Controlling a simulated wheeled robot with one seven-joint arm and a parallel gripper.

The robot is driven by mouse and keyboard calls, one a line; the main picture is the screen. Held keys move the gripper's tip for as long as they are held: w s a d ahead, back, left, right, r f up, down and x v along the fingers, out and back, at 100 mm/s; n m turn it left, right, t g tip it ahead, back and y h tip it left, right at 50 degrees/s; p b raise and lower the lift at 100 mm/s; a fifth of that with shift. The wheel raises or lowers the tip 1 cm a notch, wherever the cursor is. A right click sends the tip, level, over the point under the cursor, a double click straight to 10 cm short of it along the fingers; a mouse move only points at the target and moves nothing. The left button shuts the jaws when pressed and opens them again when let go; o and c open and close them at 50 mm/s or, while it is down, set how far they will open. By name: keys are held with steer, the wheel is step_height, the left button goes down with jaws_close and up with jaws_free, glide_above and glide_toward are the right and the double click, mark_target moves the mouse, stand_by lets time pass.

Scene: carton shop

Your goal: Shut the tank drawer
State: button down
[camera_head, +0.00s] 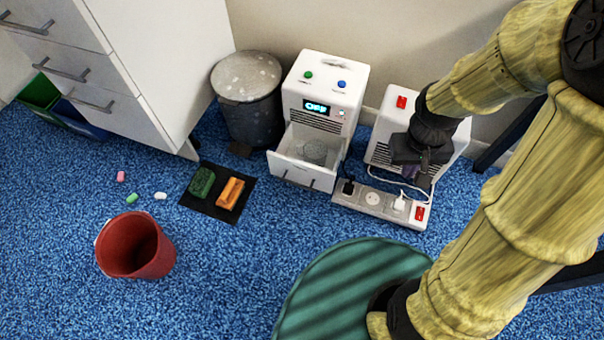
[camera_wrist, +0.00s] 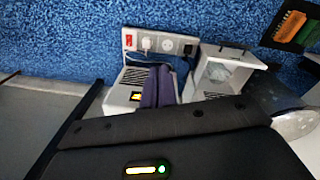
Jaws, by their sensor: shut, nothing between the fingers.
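The white machine (camera_head: 327,80) with a lit blue display stands by the wall. Its tank drawer (camera_head: 303,177) is pulled out at the bottom front, open at the top, with something grey and speckled inside. The drawer also shows in the wrist view (camera_wrist: 240,54), beyond my fingers and to their right. My gripper (camera_head: 423,178) is to the right of the drawer and apart from it, in front of a second white box (camera_head: 455,140). Its dark fingers also show in the wrist view (camera_wrist: 160,72); they are shut and empty.
A power strip (camera_head: 374,200) with plugs and cords lies on the blue carpet, right of the drawer. A black mat (camera_head: 211,212) with a green and an orange block, a red bucket (camera_head: 150,245) and a grey bin (camera_head: 247,90) are to the left.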

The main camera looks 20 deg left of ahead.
mark_target(305, 166)
steer(key=s+a+f+n+t, duration=0.3)
steer(key=a+f+n+t, duration=0.5)
steer(key=a+f+n, duration=0.5)
steer(key=s+a+f+n+t+p, duration=0.1)
steer(key=s+a+f+n+t, duration=0.2)
steer(key=a+f+n+t, duration=0.6)
steer(key=a+f+n, duration=0.5)
steer(key=f+n, duration=0.3)
steer(key=n, duration=0.2)
steer(key=shift+s+f+t+h, duration=0.15)
steer(key=shift+s+t+h, duration=0.15)
steer(key=shift+s, duration=0.05)
steer(key=shift+w, duration=0.1)
steer(key=w+b, duration=0.1)
steer(key=w, duration=0.3)
steer(key=w+b, duration=0.1)
steer(key=w, duration=0.4)
steer(key=w+d+b, duration=0.1)
steer(key=w, duration=0.3)
steer(key=shift+w, duration=0.4)
